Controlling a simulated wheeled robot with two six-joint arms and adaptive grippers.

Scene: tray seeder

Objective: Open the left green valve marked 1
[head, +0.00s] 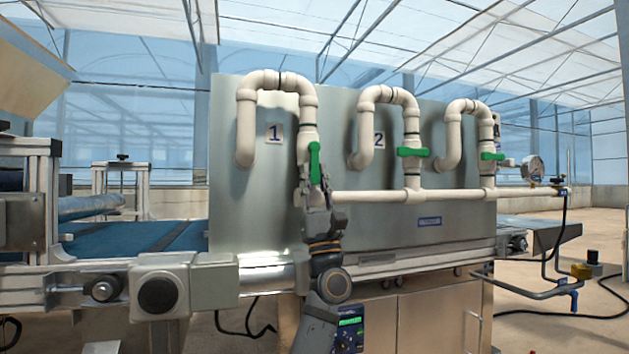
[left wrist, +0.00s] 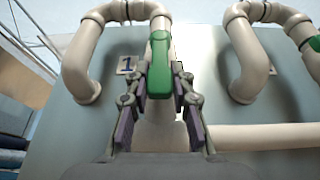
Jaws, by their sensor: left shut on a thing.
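The green valve handle marked 1 (head: 314,161) is on the leftmost white pipe loop and stands upright, in line with its pipe. The label 1 (head: 274,134) is on the metal panel to its left. My left gripper (head: 315,192) comes up from below and is at the lower part of the handle. In the left wrist view the green handle (left wrist: 160,72) lies between the two fingers of the left gripper (left wrist: 161,95), which are shut on it. My right gripper is not in view.
Valve 2 has a green handle (head: 412,152) lying crosswise, and a third green handle (head: 493,156) further right is also crosswise. A horizontal white pipe (head: 370,196) runs right of my gripper. A conveyor (head: 150,236) is at left, a gauge (head: 533,167) at right.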

